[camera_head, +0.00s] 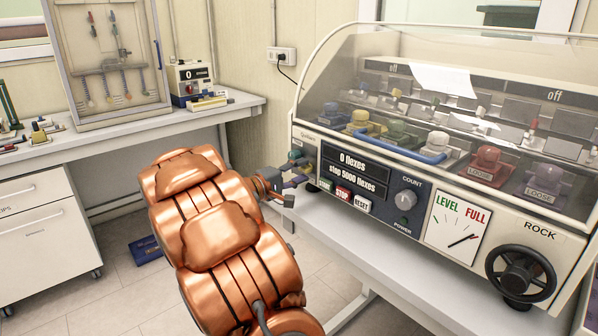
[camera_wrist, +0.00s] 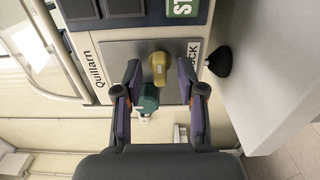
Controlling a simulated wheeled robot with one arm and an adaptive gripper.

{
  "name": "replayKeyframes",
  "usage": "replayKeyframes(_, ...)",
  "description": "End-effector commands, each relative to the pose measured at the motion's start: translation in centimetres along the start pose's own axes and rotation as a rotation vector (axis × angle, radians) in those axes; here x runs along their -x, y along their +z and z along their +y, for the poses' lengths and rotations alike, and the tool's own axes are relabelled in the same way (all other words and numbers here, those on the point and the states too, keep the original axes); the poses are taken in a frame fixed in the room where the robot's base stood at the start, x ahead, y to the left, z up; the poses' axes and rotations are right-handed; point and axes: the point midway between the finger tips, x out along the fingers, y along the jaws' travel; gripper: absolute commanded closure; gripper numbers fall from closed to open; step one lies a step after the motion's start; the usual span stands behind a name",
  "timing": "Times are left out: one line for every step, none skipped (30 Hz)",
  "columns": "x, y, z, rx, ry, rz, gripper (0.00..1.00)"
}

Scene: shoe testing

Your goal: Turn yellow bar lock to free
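The yellow bar lock (camera_wrist: 158,66) is a small rounded yellow handle on a grey plate of the machine's end panel in the wrist view. A teal knob (camera_wrist: 148,101) sits just below the yellow handle in that view. My gripper (camera_wrist: 158,78) is open, one purple-padded finger on each side of the yellow handle, with visible gaps. In the head view my gripper (camera_head: 298,182) is at the machine's left end, where the yellow handle cannot be made out.
The flexing machine (camera_head: 440,190) stands on a white bench (camera_head: 335,222), with a clear hood over several coloured shoe fixtures. Its front has START, STOP and RESET buttons, a dial and a black handwheel (camera_head: 521,276). In the wrist view a black foot (camera_wrist: 219,60) is right of the plate.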

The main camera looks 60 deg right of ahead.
Motion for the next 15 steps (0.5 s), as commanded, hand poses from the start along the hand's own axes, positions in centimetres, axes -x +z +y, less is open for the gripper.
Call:
replayKeyframes(-0.02, 0.0, 0.0, 0.0, 0.0, 0.0, 0.6)
replayKeyframes(-0.01, 0.0, -0.01, 0.0, 0.0, 0.0, 0.6)
replayKeyframes(0.0, 0.0, -0.01, 0.0, 0.0, 0.0, 0.6)
replayKeyframes(0.0, 0.0, -0.01, 0.0, 0.0, 0.0, 0.6)
replayKeyframes(0.01, 0.0, -0.01, 0.0, 0.0, 0.0, 0.6)
replayKeyframes(0.01, 0.0, 0.0, 0.0, 0.0, 0.0, 0.64)
replayKeyframes(0.02, 0.0, 0.0, 0.0, 0.0, 0.0, 0.67)
replayKeyframes(0.02, 0.0, 0.0, 0.0, 0.0, 0.0, 0.7)
replayKeyframes(0.02, 0.0, 0.0, 0.0, 0.0, 0.0, 0.74)
replayKeyframes(0.02, 0.0, -0.01, 0.0, 0.0, 0.0, 0.77)
replayKeyframes(0.03, 0.0, 0.0, 0.0, 0.0, 0.0, 0.8)
replayKeyframes(0.03, 0.0, 0.0, 0.0, 0.0, 0.0, 0.84)
replayKeyframes(0.03, 0.0, 0.0, 0.0, 0.0, 0.0, 0.88)
replayKeyframes(0.03, 0.01, -0.01, 0.0, 0.0, 0.0, 0.91)
replayKeyframes(0.03, 0.01, -0.01, 0.0, 0.0, 0.0, 0.95)
